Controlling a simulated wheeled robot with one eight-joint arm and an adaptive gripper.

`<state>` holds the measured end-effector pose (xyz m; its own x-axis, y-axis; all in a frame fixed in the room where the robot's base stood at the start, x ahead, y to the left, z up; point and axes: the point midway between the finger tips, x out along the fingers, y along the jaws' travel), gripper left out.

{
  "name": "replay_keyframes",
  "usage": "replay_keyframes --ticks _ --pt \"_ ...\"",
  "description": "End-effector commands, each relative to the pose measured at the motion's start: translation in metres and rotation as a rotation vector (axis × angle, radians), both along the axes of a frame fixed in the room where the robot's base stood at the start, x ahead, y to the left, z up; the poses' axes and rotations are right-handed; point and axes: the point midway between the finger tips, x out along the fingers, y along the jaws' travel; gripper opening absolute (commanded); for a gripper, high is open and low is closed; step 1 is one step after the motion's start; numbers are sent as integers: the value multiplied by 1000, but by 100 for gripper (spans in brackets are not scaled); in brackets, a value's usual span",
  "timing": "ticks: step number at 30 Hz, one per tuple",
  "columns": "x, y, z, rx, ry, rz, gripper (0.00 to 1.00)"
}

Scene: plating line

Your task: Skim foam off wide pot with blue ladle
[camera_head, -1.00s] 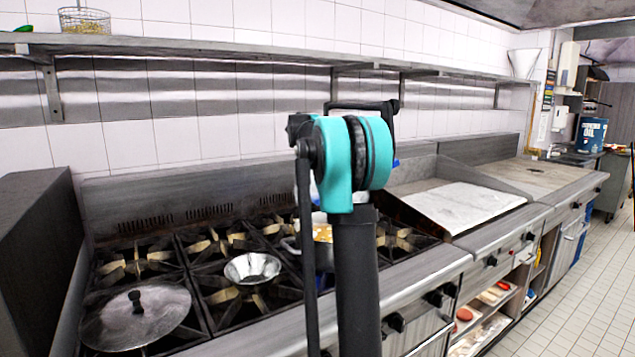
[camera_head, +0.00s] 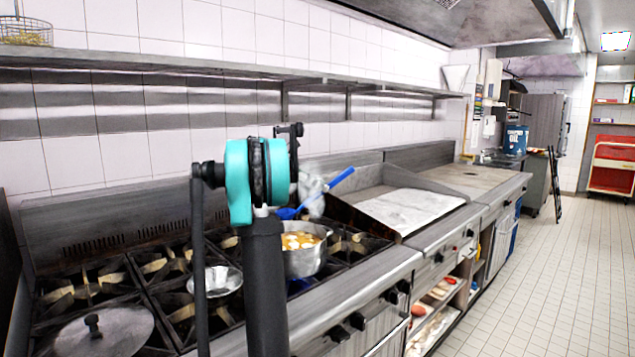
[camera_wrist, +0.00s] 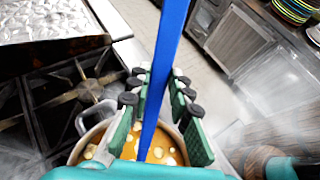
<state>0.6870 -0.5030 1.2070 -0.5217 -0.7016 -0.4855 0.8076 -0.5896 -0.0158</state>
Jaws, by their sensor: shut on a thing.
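The blue ladle (camera_head: 340,180) is in my gripper (camera_head: 312,190), above the wide pot. Its handle rises to the right and its blue head (camera_head: 286,213) is at the lower left. The wide pot (camera_head: 306,262) is a metal pot on the stove, holding orange-brown liquid with pale foam patches (camera_head: 298,241). In the wrist view, my gripper's green pads (camera_wrist: 157,112) are shut on the blue handle (camera_wrist: 168,45). The pot's rim and side handle (camera_wrist: 88,116) show behind the fingers. The ladle's head is not clear there, so I cannot tell whether it touches the liquid.
A metal bowl (camera_head: 218,279) stands on the burners left of the pot. A lid (camera_head: 108,338) lies at the front left. A flat griddle (camera_head: 395,208) is to the right. A long shelf (camera_head: 240,72) runs along the wall above. The floor (camera_head: 520,270) at right is clear.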

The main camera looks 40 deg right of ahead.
Motion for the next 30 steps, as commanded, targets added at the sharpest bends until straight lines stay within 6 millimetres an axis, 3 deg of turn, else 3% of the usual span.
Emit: replay_keyframes --ticks 30 --pt "1 0 -83 0 0 1 0"
